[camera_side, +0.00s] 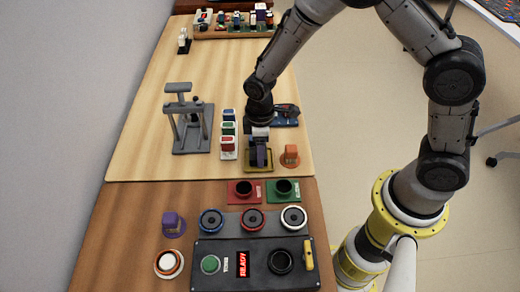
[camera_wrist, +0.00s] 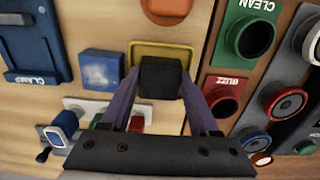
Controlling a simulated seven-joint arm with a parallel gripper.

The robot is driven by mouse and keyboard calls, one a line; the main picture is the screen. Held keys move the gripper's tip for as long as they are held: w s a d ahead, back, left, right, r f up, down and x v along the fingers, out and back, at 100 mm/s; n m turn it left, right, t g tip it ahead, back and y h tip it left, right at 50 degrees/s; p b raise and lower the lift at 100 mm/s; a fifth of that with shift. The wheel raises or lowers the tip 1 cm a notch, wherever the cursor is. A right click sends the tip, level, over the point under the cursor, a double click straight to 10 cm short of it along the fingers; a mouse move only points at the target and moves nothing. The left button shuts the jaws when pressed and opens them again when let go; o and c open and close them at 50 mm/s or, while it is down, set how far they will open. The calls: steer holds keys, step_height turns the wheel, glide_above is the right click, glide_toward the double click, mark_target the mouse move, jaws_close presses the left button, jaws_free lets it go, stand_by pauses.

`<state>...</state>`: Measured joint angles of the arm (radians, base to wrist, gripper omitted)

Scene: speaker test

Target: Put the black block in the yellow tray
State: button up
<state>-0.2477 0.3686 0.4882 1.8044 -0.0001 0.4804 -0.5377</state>
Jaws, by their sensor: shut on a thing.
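My gripper (camera_wrist: 159,76) is shut on the black block (camera_wrist: 160,80), with a purple finger on each side of it. In the wrist view the block covers part of the yellow tray (camera_wrist: 161,48), whose far rim and floor show around it. In the side view my gripper (camera_side: 260,152) points down over the yellow tray (camera_side: 258,170), fingers low within its outline. The block is hard to tell from the dark fingers there. I cannot tell whether the block touches the tray floor.
An orange piece (camera_side: 291,155) stands right of the tray. A white rack (camera_side: 228,155) of coloured blocks is close on its left, with a grey stand (camera_side: 190,130) beyond. A blue clamp fixture (camera_side: 286,115) lies behind. Red (camera_side: 233,197) and green (camera_side: 271,197) panels sit in front.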

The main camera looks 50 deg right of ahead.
steer(key=shift+f, duration=0.15)
stand_by(0.4)
steer(key=o, duration=1.5)
steer(key=shift+o, duration=0.2)
steer(key=shift+r, duration=3.55)
